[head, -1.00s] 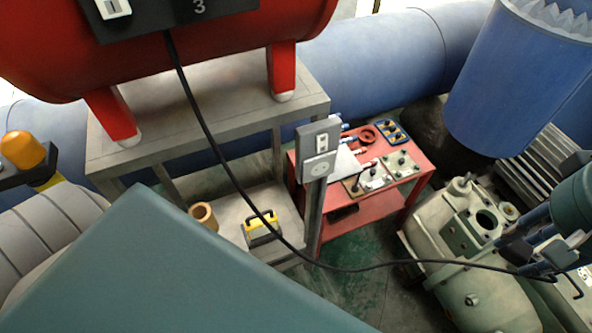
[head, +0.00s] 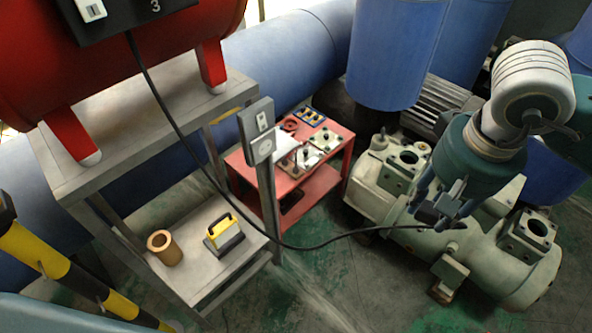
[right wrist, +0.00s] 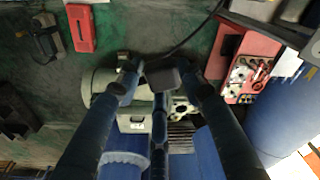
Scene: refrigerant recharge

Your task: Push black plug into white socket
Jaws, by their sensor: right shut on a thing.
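My right gripper (head: 438,210) is shut on the black plug (head: 459,226) at the end of a black cable, above the pale green machine. The fingers hide most of the plug. The white socket (head: 262,150) is on a grey box on a post, left of the centre in the head view. The plug is well apart from it, to the right. My left gripper is not in view.
The black cable (head: 330,245) sags from the red tank (head: 150,70) across to my right gripper. A red cart (head: 322,182) with tools stands behind the post. A grey shelf holds a brown cup (head: 163,246) and a yellow-black tool (head: 224,238). Open floor lies in front.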

